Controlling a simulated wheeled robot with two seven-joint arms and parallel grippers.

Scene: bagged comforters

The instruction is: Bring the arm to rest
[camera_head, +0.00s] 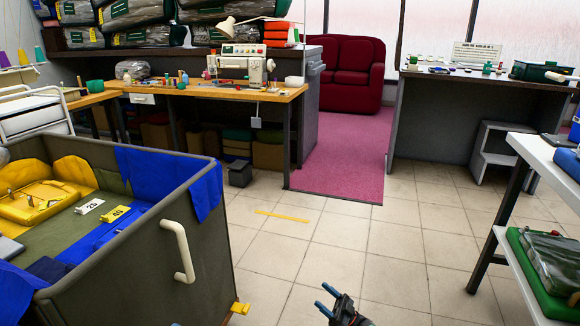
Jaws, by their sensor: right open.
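My right gripper (325,298) shows at the bottom edge, a little right of centre. Its two blue fingers are apart and nothing is between them. It is above the tiled floor, clear of the furniture around it. Most of my right arm is outside the picture. My left gripper is not in view.
A grey bin (130,270) with blue and yellow contents stands at the left. A white table (545,160) is at the right edge, with a bagged item (550,262) on its lower shelf. A sewing bench (200,91) and a dark counter (440,120) stand further back. The tiled floor (350,240) between is free, except for a yellow strip (282,216).

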